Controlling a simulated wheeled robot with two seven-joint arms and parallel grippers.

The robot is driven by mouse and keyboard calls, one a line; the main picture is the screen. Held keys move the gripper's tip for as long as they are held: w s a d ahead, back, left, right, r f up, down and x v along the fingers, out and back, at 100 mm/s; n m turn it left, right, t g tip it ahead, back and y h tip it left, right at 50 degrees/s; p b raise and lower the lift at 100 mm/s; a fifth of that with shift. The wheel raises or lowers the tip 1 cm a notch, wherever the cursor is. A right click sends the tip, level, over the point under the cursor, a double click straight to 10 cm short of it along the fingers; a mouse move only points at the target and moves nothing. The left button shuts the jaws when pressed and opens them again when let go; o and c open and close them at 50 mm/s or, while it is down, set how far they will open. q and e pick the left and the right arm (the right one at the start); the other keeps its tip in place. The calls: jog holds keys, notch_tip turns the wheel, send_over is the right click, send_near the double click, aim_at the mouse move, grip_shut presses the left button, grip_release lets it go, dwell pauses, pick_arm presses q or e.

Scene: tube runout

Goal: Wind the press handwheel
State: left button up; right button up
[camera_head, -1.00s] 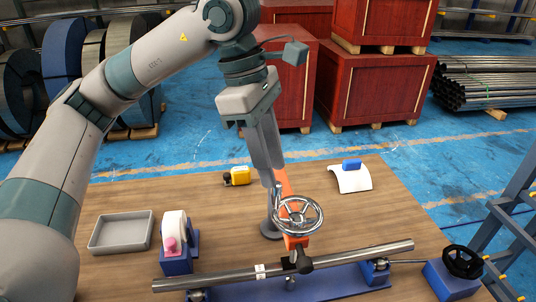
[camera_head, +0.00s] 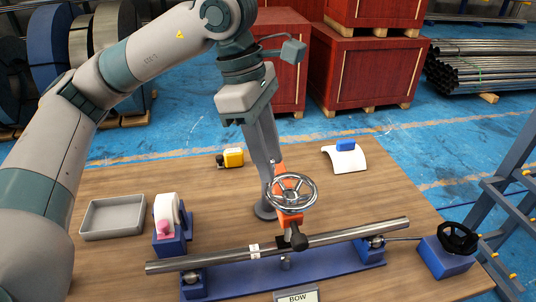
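The press handwheel (camera_head: 310,190) is a shiny metal spoked wheel on the orange press (camera_head: 290,219), in the middle of the table. My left gripper (camera_head: 271,180) points down at the wheel's far-left rim, its fingers overlapping the spot where the crank handle stands. The handle is mostly hidden, and I cannot tell whether the fingers are shut on it. Below the wheel a long steel tube (camera_head: 340,236) lies across a blue fixture (camera_head: 330,269), with a dark press nose (camera_head: 299,242) just over it. My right gripper is not in view.
A grey tray (camera_head: 112,217) and a blue stand with a white roll (camera_head: 167,213) are at left. A yellow gauge-like item (camera_head: 233,157) and a white curved piece with a blue block (camera_head: 345,157) lie behind.

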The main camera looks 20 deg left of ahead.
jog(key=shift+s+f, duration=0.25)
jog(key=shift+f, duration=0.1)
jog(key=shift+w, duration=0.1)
pick_arm(q)
grip_shut()
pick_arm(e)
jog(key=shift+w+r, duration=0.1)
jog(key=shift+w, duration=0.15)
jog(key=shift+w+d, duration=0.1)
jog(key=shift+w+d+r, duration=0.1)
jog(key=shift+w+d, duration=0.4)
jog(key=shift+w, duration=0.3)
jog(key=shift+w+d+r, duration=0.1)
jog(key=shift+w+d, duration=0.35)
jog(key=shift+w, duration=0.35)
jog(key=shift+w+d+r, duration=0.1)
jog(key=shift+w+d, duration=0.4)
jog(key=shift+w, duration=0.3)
pick_arm(q)
jog(key=shift+f, duration=0.1)
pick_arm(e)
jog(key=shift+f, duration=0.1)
